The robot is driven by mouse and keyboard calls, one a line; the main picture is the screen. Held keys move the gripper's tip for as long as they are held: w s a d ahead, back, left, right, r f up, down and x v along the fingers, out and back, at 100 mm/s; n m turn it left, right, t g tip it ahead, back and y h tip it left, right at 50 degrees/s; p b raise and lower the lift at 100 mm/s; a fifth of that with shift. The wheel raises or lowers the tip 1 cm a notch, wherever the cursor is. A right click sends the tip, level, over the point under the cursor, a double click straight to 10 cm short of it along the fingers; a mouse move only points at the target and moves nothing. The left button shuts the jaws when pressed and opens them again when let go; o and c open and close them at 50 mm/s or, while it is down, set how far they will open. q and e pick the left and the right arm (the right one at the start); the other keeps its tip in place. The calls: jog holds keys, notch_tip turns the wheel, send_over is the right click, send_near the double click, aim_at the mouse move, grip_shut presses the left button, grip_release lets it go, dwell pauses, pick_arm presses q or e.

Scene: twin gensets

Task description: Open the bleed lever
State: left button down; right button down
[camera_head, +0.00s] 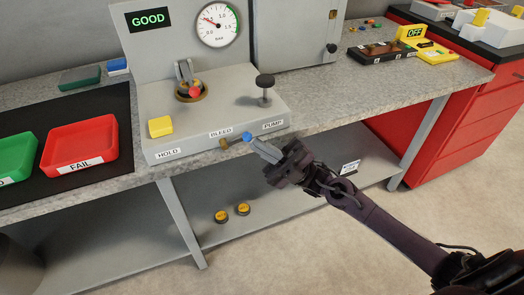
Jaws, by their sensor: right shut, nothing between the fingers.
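The bleed lever is at the front edge of the grey test unit (205,135), by the BLEED label. It has a brass body (225,143) and a blue ball knob (247,136) at its right end, so it points sideways to the right. My right gripper (257,147) comes in from the lower right, shut and empty. Its fingertips are right at the blue knob; I cannot tell whether they touch it. My left gripper is out of view.
On the unit are a yellow HOLD button (160,127), a toggle clamp (187,82) and a black PUMP knob (266,82). Behind, a screen (149,19) reads GOOD beside a round gauge (215,25). A red FAIL tray (82,145) stands left. Bench space right of the unit is clear.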

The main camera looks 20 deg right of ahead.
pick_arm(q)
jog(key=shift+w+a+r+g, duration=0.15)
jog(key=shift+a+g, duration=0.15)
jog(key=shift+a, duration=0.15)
pick_arm(e)
jog(key=shift+a+r+g+h, duration=0.15)
jog(key=shift+r, duration=0.65)
jog(key=shift+a+r+g+h, duration=0.1)
jog(key=shift+r+g+h, duration=0.05)
jog(key=shift+r, duration=0.6)
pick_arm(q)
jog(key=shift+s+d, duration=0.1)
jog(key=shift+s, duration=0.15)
pick_arm(e)
jog(key=shift+r, duration=0.1)
